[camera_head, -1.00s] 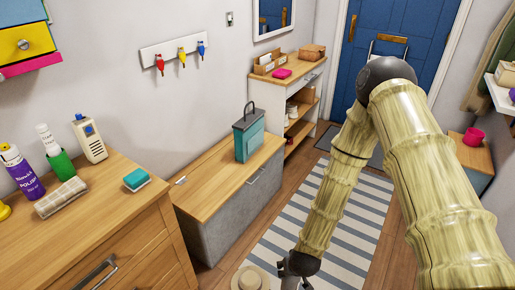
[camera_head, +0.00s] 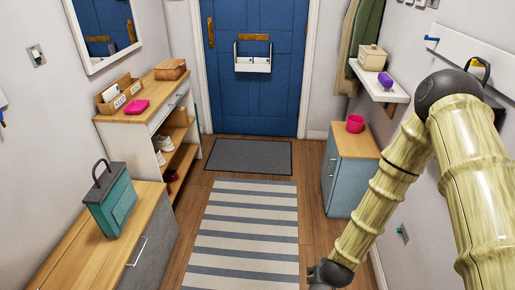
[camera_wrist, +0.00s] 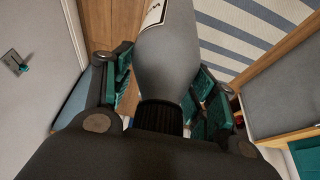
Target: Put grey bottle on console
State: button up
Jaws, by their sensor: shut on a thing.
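My gripper (camera_wrist: 160,85) is shut on a grey bottle (camera_wrist: 175,55), with green-padded fingers on both sides of it. The bottle has a black neck (camera_wrist: 160,115) near the palm and a white label (camera_wrist: 153,14), partly cut off by the frame. In the head view my gripper (camera_head: 322,274) is low, near the bottom edge beside the striped rug; the bottle cannot be made out there. The likely console (camera_head: 170,100) is the wood-topped white shelf unit at left, below the mirror. On its top are an organiser box (camera_head: 118,97), a pink item (camera_head: 135,107) and a woven box (camera_head: 171,69).
A wood-topped bench (camera_head: 85,255) with a teal lantern-like box (camera_head: 112,205) stands at front left. A blue cabinet (camera_head: 347,185) with a pink mug (camera_head: 355,123) and a wall shelf (camera_head: 380,86) are at right. The striped rug (camera_head: 245,230) is clear.

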aim_at(164, 85)
jog(key=z, duration=0.1)
jog(key=i, duration=1.35)
jog(key=u, duration=0.5)
jog(key=i, duration=1.25)
jog(key=u, duration=0.75)
